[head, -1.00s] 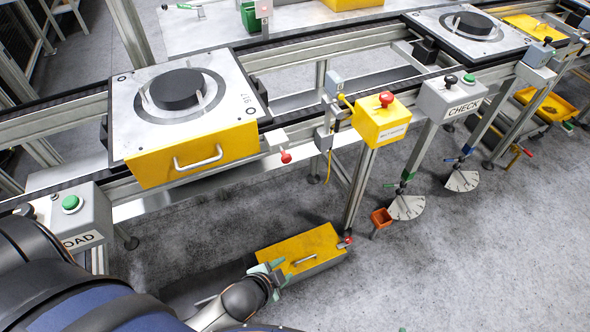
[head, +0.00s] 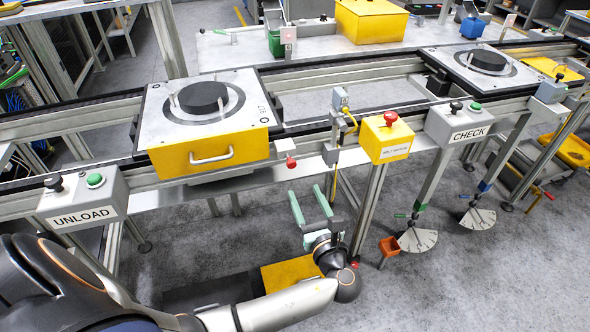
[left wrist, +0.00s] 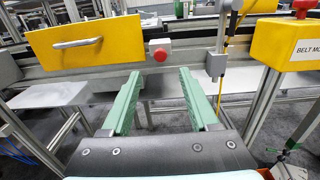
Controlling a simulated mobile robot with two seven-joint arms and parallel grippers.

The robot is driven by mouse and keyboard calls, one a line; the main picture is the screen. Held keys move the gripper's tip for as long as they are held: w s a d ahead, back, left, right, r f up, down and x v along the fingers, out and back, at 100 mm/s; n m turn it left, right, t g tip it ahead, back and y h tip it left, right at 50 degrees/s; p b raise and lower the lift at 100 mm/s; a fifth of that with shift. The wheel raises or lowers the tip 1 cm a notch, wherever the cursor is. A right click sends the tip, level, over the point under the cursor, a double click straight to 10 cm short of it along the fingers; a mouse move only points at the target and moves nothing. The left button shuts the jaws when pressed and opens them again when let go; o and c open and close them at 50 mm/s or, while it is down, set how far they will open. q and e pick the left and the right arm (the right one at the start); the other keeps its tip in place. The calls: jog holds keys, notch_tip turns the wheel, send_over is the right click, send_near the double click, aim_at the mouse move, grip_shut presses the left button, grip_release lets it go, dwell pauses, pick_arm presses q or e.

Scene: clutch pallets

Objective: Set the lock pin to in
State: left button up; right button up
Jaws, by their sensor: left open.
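The lock pin shows as a red knob (head: 291,161) on the front rail, just right of the yellow-fronted pallet (head: 212,155) with the black disc. Its shaft is too small to judge in or out. The knob also shows in the left wrist view (left wrist: 160,54), beyond the fingertips and roughly centred between them. My left gripper (head: 308,192) has green fingers, spread apart and empty. It is below and slightly right of the knob in the head view, apart from it. The fingers also show in the left wrist view (left wrist: 158,74). My right gripper is not in view.
A sensor bracket with a yellow cable (head: 340,105) stands right of the knob, then a yellow box with a red button (head: 387,138). The UNLOAD box (head: 83,199) is at left, the CHECK box (head: 459,125) at right. A yellow drawer (head: 290,272) is low behind my arm.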

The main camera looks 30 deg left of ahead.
aim_at(292, 166)
pick_arm(q)
jog(key=x, duration=1)
jog(key=shift+w, duration=0.15)
grip_shut()
jog(key=shift+f, duration=0.1)
dwell(0.9)
